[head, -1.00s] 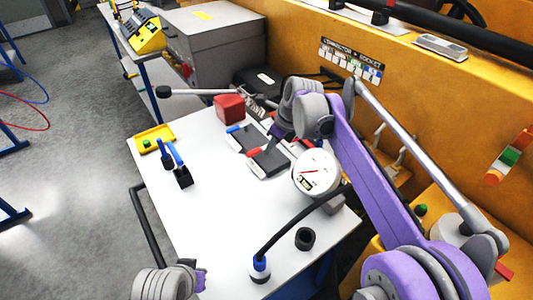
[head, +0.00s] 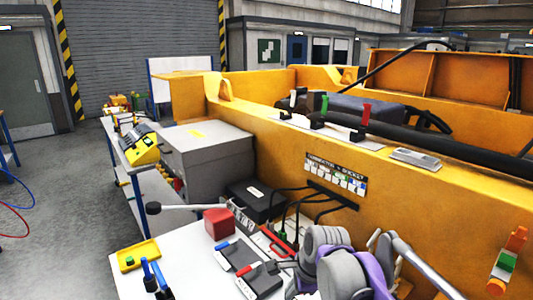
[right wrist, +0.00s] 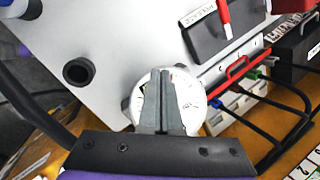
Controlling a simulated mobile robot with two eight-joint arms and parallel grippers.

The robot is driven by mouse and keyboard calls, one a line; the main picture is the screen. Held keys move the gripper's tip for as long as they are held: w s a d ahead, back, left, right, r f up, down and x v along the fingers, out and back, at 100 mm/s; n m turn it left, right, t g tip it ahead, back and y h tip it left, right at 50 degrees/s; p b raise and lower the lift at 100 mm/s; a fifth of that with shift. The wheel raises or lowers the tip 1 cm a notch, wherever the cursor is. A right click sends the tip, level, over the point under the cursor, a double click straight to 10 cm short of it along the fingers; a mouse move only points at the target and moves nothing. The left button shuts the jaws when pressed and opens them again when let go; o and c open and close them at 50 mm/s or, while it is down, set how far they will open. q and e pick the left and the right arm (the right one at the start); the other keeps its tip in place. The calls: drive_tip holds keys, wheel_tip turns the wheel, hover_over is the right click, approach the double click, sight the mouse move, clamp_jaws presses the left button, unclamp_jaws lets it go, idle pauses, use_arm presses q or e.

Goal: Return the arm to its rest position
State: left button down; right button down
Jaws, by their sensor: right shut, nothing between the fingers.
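My right arm, in purple and grey links, shows at the lower right of the head view, over the workbench by the yellow machine frame. Its right gripper (right wrist: 173,75) is shut and empty in the right wrist view. The dark fingers stand close together in front of a round white dial gauge (right wrist: 137,98), which they partly cover. I cannot tell whether they touch it. In the head view the gauge is out of sight and the fingertips cannot be made out clearly. My left gripper is not in view.
The white workbench (head: 190,262) carries a red block (head: 218,222), a yellow tray (head: 138,255), blue-handled tools (head: 150,277) and dark flat devices (head: 240,257). A black case (head: 257,199) with cables stands behind. The yellow frame (head: 400,205) borders the right side. A black ring (right wrist: 78,71) lies on the bench.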

drive_tip(key=s+d+f+n+h, duration=0.1)
drive_tip(key=s+d+f+n, duration=0.3)
drive_tip(key=s, duration=0.3)
drive_tip(key=s+d+f+n+t+h, duration=0.1)
drive_tip(key=s+d+f+n, duration=0.3)
drive_tip(key=s+n, duration=0.3)
drive_tip(key=s+d+f+n+t, duration=0.1)
drive_tip(key=s+d+f+n, duration=0.2)
drive_tip(key=s+n, duration=0.3)
drive_tip(key=s, duration=0.3)
drive_tip(key=shift+s+d+f+h, duration=0.15)
drive_tip(key=shift+d+f+h, duration=0.25)
idle(0.9)
